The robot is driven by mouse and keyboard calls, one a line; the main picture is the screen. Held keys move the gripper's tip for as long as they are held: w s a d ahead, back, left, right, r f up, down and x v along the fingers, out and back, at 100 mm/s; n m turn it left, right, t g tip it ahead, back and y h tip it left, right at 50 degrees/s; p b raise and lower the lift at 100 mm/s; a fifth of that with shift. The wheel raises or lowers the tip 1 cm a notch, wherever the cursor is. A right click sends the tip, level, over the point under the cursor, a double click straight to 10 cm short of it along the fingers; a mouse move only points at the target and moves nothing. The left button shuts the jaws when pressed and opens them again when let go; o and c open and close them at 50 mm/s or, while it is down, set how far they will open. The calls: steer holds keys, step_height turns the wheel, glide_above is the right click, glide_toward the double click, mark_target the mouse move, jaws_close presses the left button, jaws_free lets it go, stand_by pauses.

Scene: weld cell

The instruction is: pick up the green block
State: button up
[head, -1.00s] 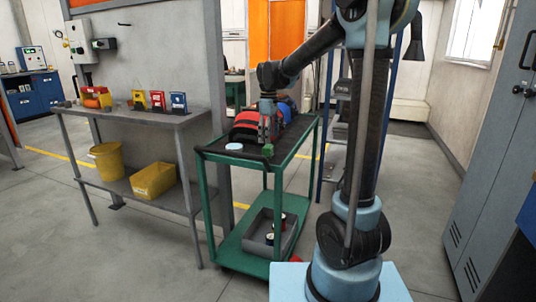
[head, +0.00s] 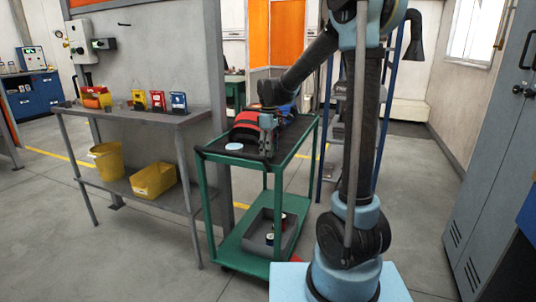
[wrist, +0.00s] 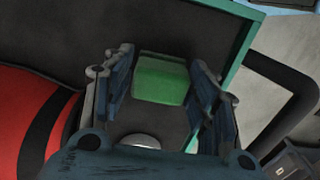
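The green block (wrist: 160,80) lies on the dark top of the green cart and shows between my two fingers in the wrist view. My gripper (wrist: 163,78) is open, with one finger on each side of the block. The gaps beside the block look narrow, and I cannot tell whether either finger touches it. In the head view my gripper (head: 268,150) is low over the cart top, and the block is hidden behind it.
A red and black object (head: 245,127) lies close left of my gripper, also in the wrist view (wrist: 30,120). A pale disc (head: 234,146) lies near the cart's (head: 272,168) front edge. A grey workbench (head: 130,117) stands left, and a grey bin (head: 262,232) sits on the lower shelf.

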steer(key=c, duration=0.5)
steer(key=shift+o, duration=0.2)
step_height(320, 180, up, 10)
steer(key=shift+r, duration=0.1)
